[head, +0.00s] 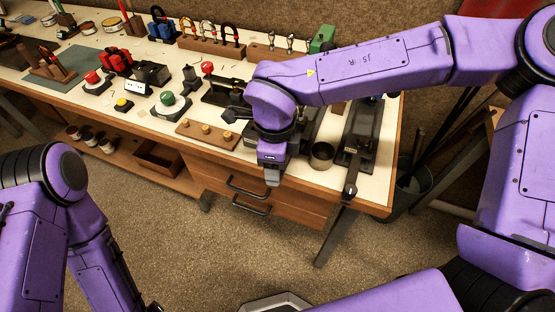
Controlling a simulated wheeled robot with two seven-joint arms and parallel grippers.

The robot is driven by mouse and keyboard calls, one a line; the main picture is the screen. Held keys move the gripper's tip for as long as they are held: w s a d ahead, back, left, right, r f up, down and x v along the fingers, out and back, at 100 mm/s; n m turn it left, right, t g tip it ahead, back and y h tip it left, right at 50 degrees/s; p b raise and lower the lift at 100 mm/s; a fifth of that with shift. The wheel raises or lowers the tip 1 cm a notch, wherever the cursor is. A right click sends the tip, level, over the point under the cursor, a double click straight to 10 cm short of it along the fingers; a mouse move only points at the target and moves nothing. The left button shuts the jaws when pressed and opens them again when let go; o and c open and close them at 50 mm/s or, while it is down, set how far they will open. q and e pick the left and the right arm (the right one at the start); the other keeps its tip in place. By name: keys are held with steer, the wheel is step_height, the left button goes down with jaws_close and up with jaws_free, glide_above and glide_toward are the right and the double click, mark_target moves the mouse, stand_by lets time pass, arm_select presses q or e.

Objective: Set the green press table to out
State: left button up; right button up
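A small press-like device with a green ball knob (167,98) stands on the bench, left of my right arm. Its base is pale and rounded. I cannot tell the position of its table at this size. My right gripper (272,178) points down at the bench's front edge, right of the green-knobbed device and apart from it. Its fingers are small and partly hidden by the wrist, so I cannot tell if they are open. My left arm comes in at the lower left and runs out of the picture; its gripper is not in view.
Similar devices with red knobs (207,67) stand nearby. A wooden block with brass pieces (205,131) lies in front, toward the bench edge. A yellow button box (123,104) is to the left. A metal cup (321,155) and a long dark tool (360,135) are right of my gripper.

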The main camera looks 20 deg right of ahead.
steer(key=shift+d+r, duration=0.15)
step_height(320, 180, up, 10)
steer(key=shift+r, duration=0.2)
